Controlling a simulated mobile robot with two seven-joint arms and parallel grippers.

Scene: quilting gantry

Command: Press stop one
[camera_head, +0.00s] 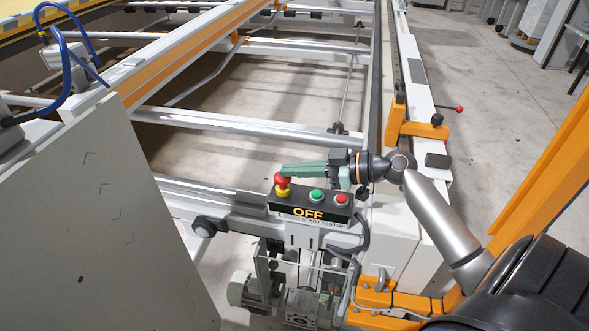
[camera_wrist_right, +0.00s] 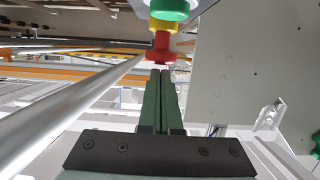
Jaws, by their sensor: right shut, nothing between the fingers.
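A dark control box (camera_head: 276,207) on the machine's end carries a red mushroom button (camera_head: 281,179) on a yellow base, a green button (camera_head: 316,196) and a smaller red button (camera_head: 341,198). Its front reads OFF, with START and STOP lettering. My right gripper (camera_head: 284,169) is shut and empty, its green fingers reaching left above the box with the tips at the mushroom button's top. The right wrist view shows the fingertips (camera_wrist_right: 160,72) just below the red mushroom head (camera_wrist_right: 161,51); I cannot tell whether they touch. The left gripper is not in view.
The machine's long white and orange rails (camera_head: 210,120) run away behind the box. A grey panel (camera_head: 90,220) stands at the left. An orange bracket (camera_head: 413,129) sits on the right rail. Open floor (camera_head: 480,100) lies at the right.

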